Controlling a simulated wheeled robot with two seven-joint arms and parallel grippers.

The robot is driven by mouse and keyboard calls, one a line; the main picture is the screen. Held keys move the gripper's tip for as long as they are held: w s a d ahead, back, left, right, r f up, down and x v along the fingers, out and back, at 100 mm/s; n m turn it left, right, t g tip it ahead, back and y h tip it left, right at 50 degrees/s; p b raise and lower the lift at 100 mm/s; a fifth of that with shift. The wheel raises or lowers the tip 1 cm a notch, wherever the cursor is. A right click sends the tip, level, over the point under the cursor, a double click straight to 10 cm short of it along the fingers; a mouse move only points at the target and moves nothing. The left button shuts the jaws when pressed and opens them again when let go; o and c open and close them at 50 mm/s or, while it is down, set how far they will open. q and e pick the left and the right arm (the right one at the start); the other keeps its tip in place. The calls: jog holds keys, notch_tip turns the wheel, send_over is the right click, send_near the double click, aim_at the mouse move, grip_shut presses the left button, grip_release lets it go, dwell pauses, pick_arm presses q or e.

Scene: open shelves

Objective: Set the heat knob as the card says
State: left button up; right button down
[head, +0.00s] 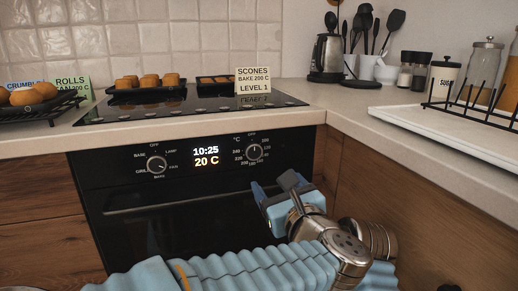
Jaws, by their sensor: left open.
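The heat knob (254,152) is the right dial on the black oven panel, ringed by temperature figures with °C at its upper left. Its pointer appears to point up, but is too small to read surely. The card (252,80) on the hob reads "SCONES, BAKE 200 C, LEVEL 1". The mode knob (156,164) is at the left of the panel. The display (206,156) between them shows 10:25 and 20 C. My left gripper (274,186) is open, below and slightly right of the heat knob, apart from it. My right gripper is not in view.
The oven door handle (150,204) runs below the panel, partly behind my left arm. Trays of baked goods (147,84) stand on the black hob (190,104). Other cards (72,84) stand at the left. A kettle (326,56), jars and a rack are on the right counter.

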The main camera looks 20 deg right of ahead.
pick_arm(q)
jog(key=p, duration=0.3)
send_near(255, 154)
jog(key=w, duration=0.7)
jog(key=shift+a+r, duration=0.1)
jog(key=shift+r, duration=0.05)
jog(key=shift+w, duration=0.7)
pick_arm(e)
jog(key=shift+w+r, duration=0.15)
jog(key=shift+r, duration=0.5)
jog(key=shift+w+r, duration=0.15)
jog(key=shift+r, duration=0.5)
pick_arm(q)
jog(key=c, duration=1.1)
